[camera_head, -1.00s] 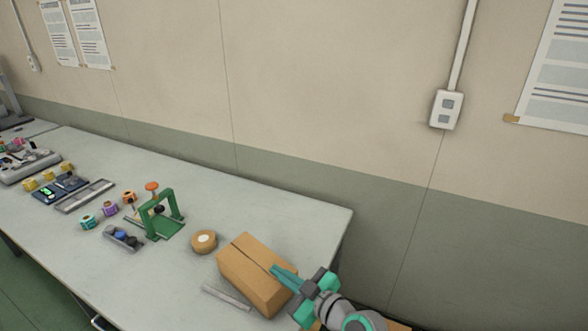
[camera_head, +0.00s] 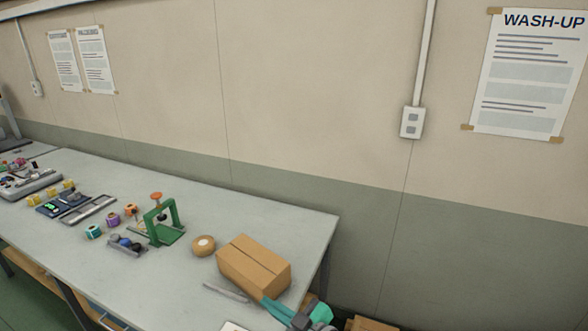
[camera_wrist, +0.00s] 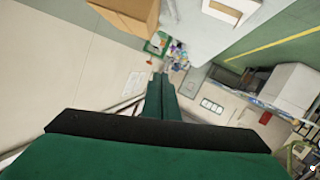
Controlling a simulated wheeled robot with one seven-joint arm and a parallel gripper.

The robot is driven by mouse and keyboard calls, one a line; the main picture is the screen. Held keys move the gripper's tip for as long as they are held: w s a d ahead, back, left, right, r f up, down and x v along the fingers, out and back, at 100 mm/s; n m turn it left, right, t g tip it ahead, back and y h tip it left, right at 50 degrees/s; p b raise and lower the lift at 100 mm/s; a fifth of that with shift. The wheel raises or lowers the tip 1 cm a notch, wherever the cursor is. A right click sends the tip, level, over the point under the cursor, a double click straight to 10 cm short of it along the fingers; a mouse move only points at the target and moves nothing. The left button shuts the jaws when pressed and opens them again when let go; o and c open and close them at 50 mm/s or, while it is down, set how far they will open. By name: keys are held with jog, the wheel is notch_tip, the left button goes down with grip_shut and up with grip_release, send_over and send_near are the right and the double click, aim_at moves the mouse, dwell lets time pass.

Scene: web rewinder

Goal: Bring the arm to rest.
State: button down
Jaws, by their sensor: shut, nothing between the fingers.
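My gripper (camera_head: 268,303) shows at the bottom of the head view, in front of the near face of a cardboard box (camera_head: 254,267) and low beside the table's right end. Its teal fingers are together with nothing between them. In the wrist view the two green fingers (camera_wrist: 162,78) lie side by side and closed. Most of my arm is below the head view's edge. The cardboard box also shows at the top of the wrist view (camera_wrist: 128,12).
The grey table (camera_head: 290,222) holds a green frame stand (camera_head: 166,236), a tape roll (camera_head: 203,245), small coloured spools (camera_head: 112,220) and a grey bar (camera_head: 226,292). More boxes (camera_head: 372,324) stand low at right. The wall carries a switch box (camera_head: 412,122) and a WASH-UP poster (camera_head: 528,75).

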jog(key=s+d+f+m+t+h, duration=0.35)
jog(key=s+f+m+h, duration=0.6)
jog(key=s+f, duration=0.8)
jog(key=s+d+r+m+h, duration=0.1)
jog(key=s+r, duration=0.1)
jog(key=s, duration=0.9)
jog(key=s+d+r+m+t+h, duration=0.1)
jog(key=s+r+m, duration=0.1)
jog(key=s, duration=0.9)
jog(key=shift+s+r, duration=0.35)
jog(key=shift+r, duration=0.15)
